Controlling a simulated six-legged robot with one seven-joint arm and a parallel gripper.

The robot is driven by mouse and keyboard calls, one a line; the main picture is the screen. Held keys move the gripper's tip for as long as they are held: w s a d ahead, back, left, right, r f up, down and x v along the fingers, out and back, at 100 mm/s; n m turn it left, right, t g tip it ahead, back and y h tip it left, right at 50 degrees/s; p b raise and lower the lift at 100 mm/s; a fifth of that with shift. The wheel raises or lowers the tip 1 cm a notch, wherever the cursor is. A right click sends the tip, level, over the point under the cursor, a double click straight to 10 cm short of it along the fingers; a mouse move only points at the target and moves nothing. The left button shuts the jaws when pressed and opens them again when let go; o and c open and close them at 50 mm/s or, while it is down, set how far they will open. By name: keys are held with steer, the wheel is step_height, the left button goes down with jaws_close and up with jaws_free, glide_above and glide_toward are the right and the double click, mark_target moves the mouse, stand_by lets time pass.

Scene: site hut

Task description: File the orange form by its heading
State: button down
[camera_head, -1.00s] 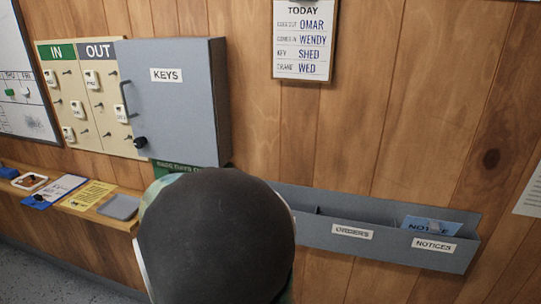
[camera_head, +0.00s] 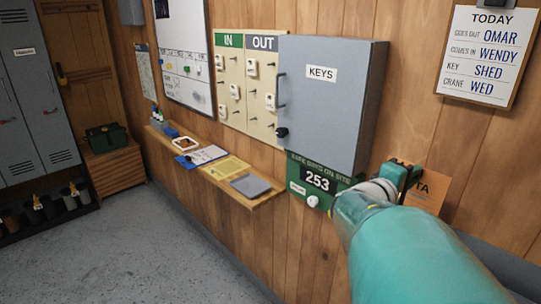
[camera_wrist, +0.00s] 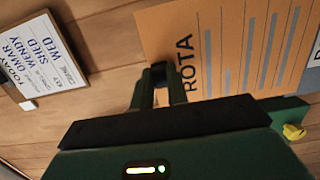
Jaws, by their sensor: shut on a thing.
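The orange form (camera_head: 431,187) is held in front of the wooden wall, partly hidden behind my arm in the head view. In the wrist view the orange form (camera_wrist: 225,45) shows the heading ROTA and several grey lines. My gripper (camera_wrist: 160,78) is shut on the form's edge near the heading. My gripper (camera_head: 403,175) also shows in the head view, at the end of my teal arm. A grey wall rack (camera_head: 505,262) shows only in part at the lower right; its labels are out of view.
A grey KEYS cabinet (camera_head: 335,110) juts from the wall left of my gripper, above a green sign (camera_head: 318,180) reading 253. A TODAY clipboard (camera_head: 488,55) hangs at the upper right. A narrow shelf (camera_head: 262,199) holds papers and trays.

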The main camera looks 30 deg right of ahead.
steer(key=shift+w+d+f, duration=0.15)
steer(key=shift+d, duration=1.05)
steer(key=shift+w+d+f, duration=0.1)
steer(key=shift+w+d, duration=0.1)
steer(key=shift+d, duration=1.3)
steer(key=shift+d, duration=0.1)
steer(key=shift+d, duration=0.3)
steer(key=shift+d, duration=0.15)
steer(key=shift+f, duration=0.1)
steer(key=shift+f, duration=1.45)
